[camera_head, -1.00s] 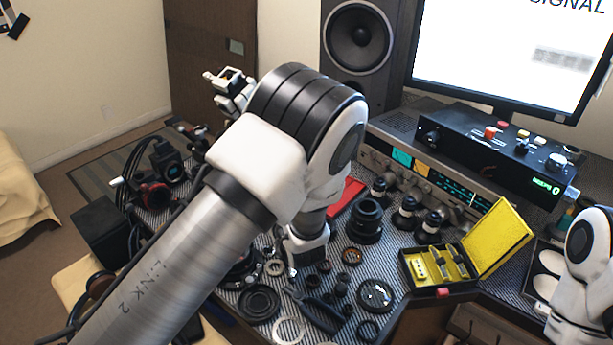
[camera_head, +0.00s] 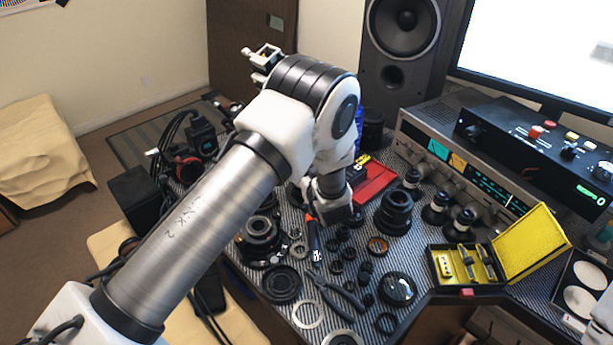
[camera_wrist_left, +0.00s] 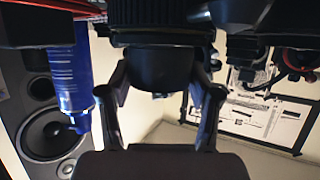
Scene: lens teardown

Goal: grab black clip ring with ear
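My left gripper (camera_head: 332,212) points down above the mat, behind these rings, by an orange-handled tool. My right gripper is not seen.
A black lens barrel (camera_head: 394,212) and a red case (camera_head: 376,181) stand right of the left gripper. Pliers (camera_head: 340,290) and a large black ring (camera_head: 281,284) lie in front. An open yellow case (camera_head: 465,264) is at right. A blue bottle (camera_wrist_left: 68,75) is near.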

